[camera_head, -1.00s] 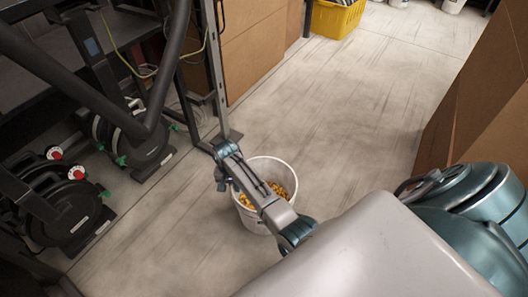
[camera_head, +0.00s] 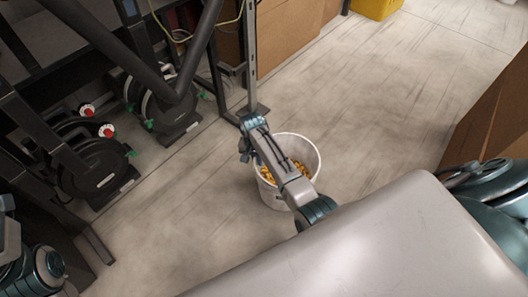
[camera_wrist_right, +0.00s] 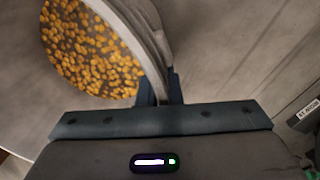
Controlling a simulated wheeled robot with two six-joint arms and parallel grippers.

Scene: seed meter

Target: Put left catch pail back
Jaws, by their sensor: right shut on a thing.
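The white catch pail (camera_head: 308,191) holds yellow-orange seeds and shows near the middle of the head view, upright. In the right wrist view, its pale rim (camera_wrist_right: 142,38) runs between my gripper's fingers, with seeds (camera_wrist_right: 90,50) inside. My right gripper (camera_wrist_right: 160,90) is shut on the pail's rim. In the head view my right wrist lies over the pail's left side and hides part of it. I cannot tell whether the pail touches the floor. Part of my left arm shows at the lower left, but its fingertips do not show.
A dark metal frame with a grey post (camera_head: 251,60) stands just behind the pail. Black disc-shaped units (camera_head: 95,170) sit under it at the left. Cardboard boxes (camera_head: 290,35) stand at the back, others at the right (camera_head: 490,110). The floor (camera_head: 385,110) between is clear.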

